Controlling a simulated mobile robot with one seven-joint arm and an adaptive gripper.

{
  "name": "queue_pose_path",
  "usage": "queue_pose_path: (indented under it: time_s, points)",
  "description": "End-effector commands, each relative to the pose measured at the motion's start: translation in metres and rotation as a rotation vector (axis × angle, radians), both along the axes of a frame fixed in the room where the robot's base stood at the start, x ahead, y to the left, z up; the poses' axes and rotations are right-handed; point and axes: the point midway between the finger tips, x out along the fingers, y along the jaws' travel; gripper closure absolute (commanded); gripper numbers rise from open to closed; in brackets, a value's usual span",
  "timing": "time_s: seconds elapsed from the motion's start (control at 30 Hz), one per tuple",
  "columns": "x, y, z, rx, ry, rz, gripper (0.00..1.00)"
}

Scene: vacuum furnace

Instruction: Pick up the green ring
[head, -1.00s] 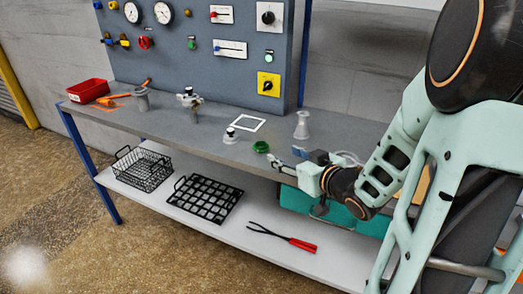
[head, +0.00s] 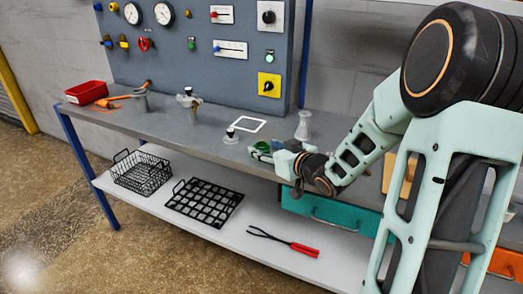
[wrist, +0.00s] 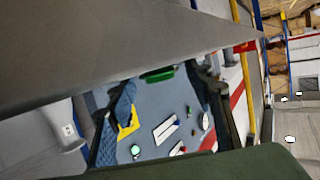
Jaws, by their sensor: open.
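The green ring (head: 263,145) lies on the grey workbench (head: 160,115), close to its front edge, and is partly hidden by my gripper. My gripper (head: 258,152) is at the ring, low over the bench edge, with its fingers pointing left. In the wrist view the green ring (wrist: 158,74) shows as a narrow green band beyond and between the two spread fingers of my gripper (wrist: 160,105). Nothing is held. I cannot tell whether a finger touches the ring.
A small white-based fitting (head: 231,136) stands just left of the ring. A white flask-like piece (head: 303,126) stands behind my wrist, and a white square frame (head: 247,123) lies behind. A valve fitting (head: 190,102) stands farther left. A teal drawer (head: 330,215) is below my arm.

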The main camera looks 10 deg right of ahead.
Motion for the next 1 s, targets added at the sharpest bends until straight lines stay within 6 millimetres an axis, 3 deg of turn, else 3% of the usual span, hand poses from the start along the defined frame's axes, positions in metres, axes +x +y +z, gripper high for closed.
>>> queue_pose_path:
  time_s: [0.27, 0.5, 1.0]
  points:
    - [0.004, 0.001, -0.001, 0.0, 0.0, -0.001, 0.52]
    - [0.004, 0.001, -0.001, 0.0, 0.0, -0.001, 0.76]
    - [0.007, 0.004, 0.01, -0.001, -0.001, -0.001, 0.76]
